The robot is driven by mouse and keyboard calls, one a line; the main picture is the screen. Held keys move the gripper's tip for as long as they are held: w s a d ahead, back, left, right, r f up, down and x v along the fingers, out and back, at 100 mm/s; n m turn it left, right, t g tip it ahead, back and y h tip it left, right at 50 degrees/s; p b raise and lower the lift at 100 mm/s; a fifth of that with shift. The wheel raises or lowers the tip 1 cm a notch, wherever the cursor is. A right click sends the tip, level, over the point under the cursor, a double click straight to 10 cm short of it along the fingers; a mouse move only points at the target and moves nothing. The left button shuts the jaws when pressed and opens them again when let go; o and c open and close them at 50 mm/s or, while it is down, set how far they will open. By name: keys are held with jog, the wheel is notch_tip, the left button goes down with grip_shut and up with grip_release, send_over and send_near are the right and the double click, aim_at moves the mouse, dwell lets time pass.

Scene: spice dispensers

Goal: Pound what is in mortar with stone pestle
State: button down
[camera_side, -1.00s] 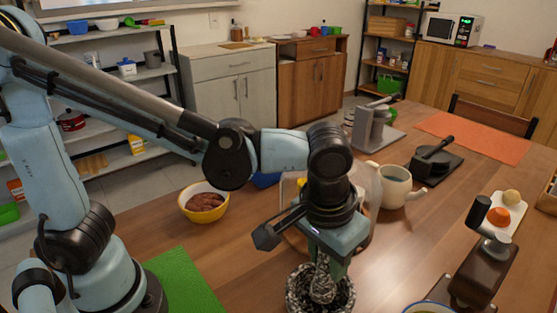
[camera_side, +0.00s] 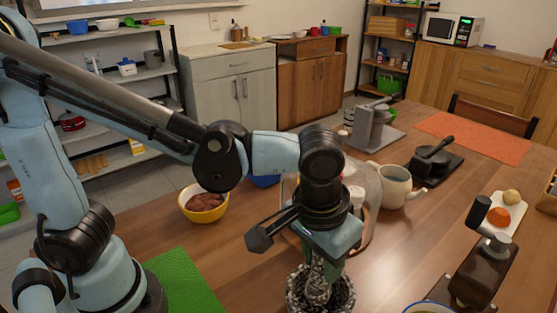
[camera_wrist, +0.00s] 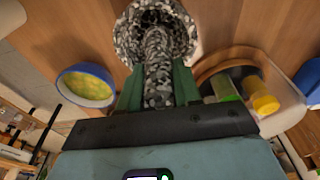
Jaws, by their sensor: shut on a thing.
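The mortar (camera_side: 338,297) is a speckled grey and white stone bowl on the wooden table, near the bottom middle of the side view. It also shows at the top of the wrist view (camera_wrist: 183,28). The stone pestle (camera_wrist: 159,75) has the same speckle. My gripper (camera_side: 322,268) is shut on the pestle and stands right over the mortar. In the wrist view the green fingers (camera_wrist: 158,85) lie on both sides of the pestle, and its far end is inside the mortar. The contents of the mortar are hidden.
A yellow bowl (camera_side: 190,212) of brown food stands left of the gripper. A clear container (camera_side: 374,200) and a cream teapot (camera_side: 394,184) are close behind it. A dark lever device (camera_side: 482,268) stands on the right. A green mat (camera_side: 180,285) lies on the left.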

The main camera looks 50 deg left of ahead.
jog(key=shift+r, duration=0.3)
jog(key=shift+f, duration=1.6)
jog(key=shift+d+r, duration=0.25)
jog(key=shift+r, duration=0.55)
jog(key=shift+d+r, duration=0.2)
jog(key=shift+r, duration=0.6)
